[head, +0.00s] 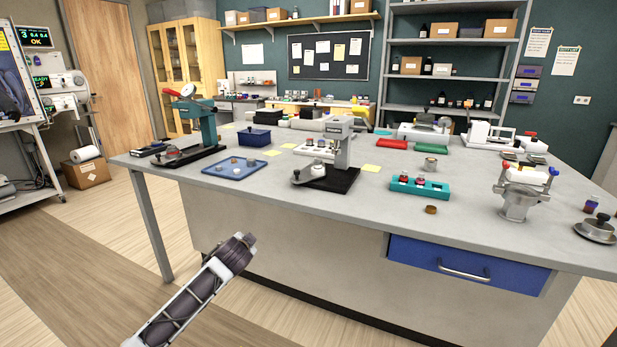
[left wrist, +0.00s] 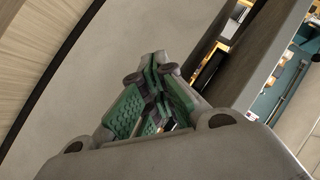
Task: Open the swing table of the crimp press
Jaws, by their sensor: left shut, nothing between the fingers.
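A grey upright press (head: 338,150) stands on a black base (head: 330,180) near the front edge of the bench, in the middle of the head view. A round grey metal disc (head: 304,174), which looks like its swing table, sits at the left of the base with a small knob. I cannot tell how far it is swung. A teal press (head: 203,125) with a red-tipped lever stands further left. My left gripper (left wrist: 158,92) is shut and empty in the left wrist view, in front of the bench and away from the press. My right gripper is not in view.
A blue tray (head: 232,176) with small parts lies left of the grey press. A teal holder (head: 404,189) and a small brown cylinder (head: 431,210) are to its right. The bench edge and the blue drawer (head: 500,275) face me. The floor in front is clear.

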